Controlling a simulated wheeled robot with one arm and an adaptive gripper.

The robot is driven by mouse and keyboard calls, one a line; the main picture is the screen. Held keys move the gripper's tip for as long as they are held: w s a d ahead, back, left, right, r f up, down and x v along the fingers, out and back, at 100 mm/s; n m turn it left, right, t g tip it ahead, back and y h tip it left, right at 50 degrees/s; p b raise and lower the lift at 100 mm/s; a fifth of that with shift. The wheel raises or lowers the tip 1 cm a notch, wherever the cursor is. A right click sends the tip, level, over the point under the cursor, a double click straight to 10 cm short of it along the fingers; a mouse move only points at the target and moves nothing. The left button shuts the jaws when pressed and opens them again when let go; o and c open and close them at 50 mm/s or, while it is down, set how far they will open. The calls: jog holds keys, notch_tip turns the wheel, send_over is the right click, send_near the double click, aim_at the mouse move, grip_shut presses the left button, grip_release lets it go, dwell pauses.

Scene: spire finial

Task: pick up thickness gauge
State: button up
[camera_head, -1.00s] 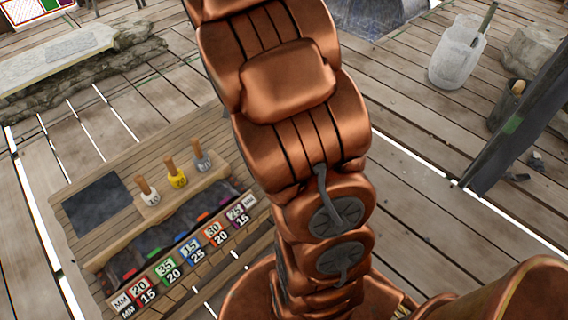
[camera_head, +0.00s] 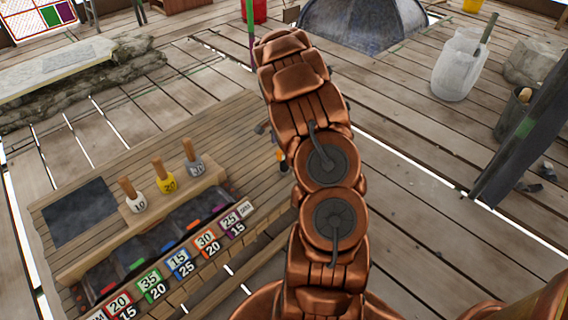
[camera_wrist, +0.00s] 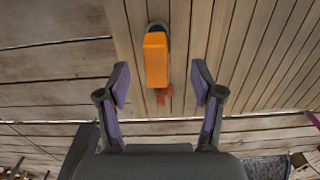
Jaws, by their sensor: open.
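What looks like the thickness gauge (camera_wrist: 156,60), an orange block-shaped thing with a dark rounded far end, lies on the wooden planked surface in the wrist view. A small reddish-brown patch shows at its near end. My gripper (camera_wrist: 160,78) is open, with one finger on each side of the gauge in the picture and nothing held. I cannot tell the height gap between fingertips and gauge. In the head view only a sliver of orange (camera_head: 283,157) shows beside my arm, at the right side of the wooden bench (camera_head: 235,130); my arm hides most of the gripper.
On the bench stand several wooden-handled weights (camera_head: 165,176) on a block, a dark pad (camera_head: 80,212) and a rack of numbered coloured slots (camera_head: 180,262). A whitish jug (camera_head: 458,68) stands on the deck at the right, near a dark post (camera_head: 520,135).

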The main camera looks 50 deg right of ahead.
jog(key=shift+s+d+f+b, duration=0.15)
jog(key=shift+f+b, duration=0.1)
jog(key=shift+f, duration=1.55)
jog(key=shift+s+d+f+b, duration=0.15)
jog(key=shift+f+b, duration=0.1)
jog(key=shift+f, duration=1.5)
jog(key=shift+a, duration=0.1)
grip_shut()
